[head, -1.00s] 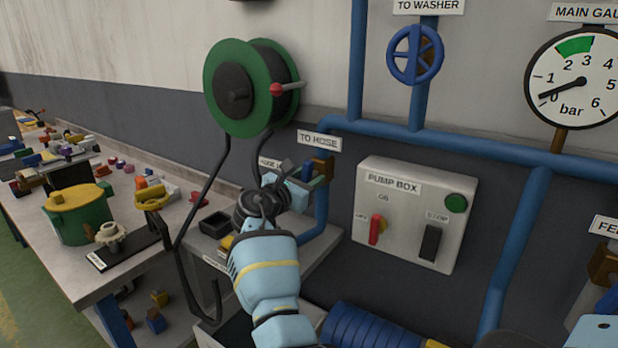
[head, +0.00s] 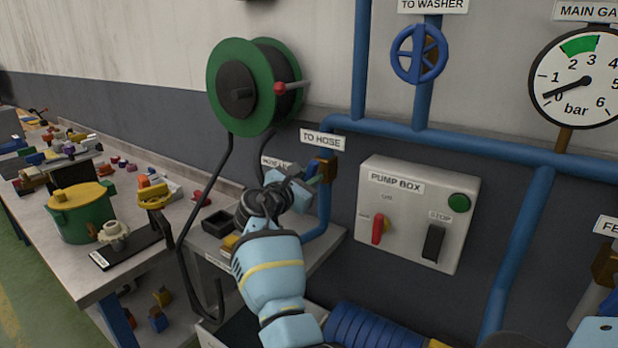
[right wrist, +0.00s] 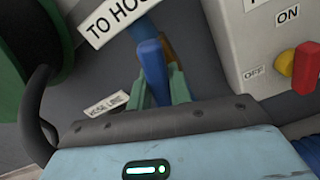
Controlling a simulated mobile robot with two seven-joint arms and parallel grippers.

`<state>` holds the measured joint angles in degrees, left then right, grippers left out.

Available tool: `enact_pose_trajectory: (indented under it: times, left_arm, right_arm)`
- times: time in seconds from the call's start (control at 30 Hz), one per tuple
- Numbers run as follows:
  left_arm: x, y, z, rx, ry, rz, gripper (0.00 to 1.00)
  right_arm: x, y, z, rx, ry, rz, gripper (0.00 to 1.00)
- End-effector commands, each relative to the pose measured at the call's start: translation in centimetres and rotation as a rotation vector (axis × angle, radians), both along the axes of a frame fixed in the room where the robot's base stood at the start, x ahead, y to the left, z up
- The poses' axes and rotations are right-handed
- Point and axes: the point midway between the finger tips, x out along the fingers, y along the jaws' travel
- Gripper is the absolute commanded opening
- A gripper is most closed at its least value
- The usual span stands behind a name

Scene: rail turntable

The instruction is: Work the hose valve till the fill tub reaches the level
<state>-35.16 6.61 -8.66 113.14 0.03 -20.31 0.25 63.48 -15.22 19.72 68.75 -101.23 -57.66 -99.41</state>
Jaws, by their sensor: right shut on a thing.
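The hose valve sits on the blue pipe under the "TO HOSE" sign (head: 323,140). Its blue lever (right wrist: 152,70) stands between green fingertips in the right wrist view. My right gripper (head: 318,178) is shut on this lever, and its body hides most of the valve in the head view. A black hose (head: 184,255) hangs from the green reel (head: 240,88) down towards a pale box with a dark inside (head: 240,328) at the bottom edge. I cannot tell whether that box is the fill tub, and no water level shows. My left gripper is not in view.
The pump box (head: 415,212) with red and black switches is on the wall to the right. The main gauge (head: 582,80) reads near 0. A blue handwheel (head: 418,54) is above. A cluttered bench (head: 95,285) stands at left, with a green pot (head: 75,217).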

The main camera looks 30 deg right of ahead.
Motion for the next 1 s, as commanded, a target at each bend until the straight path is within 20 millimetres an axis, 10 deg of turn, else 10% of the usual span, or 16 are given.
enact_pose_trajectory:
  times: [1.0]
  left_arm:
    - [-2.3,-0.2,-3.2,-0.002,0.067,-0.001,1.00]
  right_arm:
    - [-0.3,-0.2,-0.7,0.358,-0.865,-0.001,0.00]
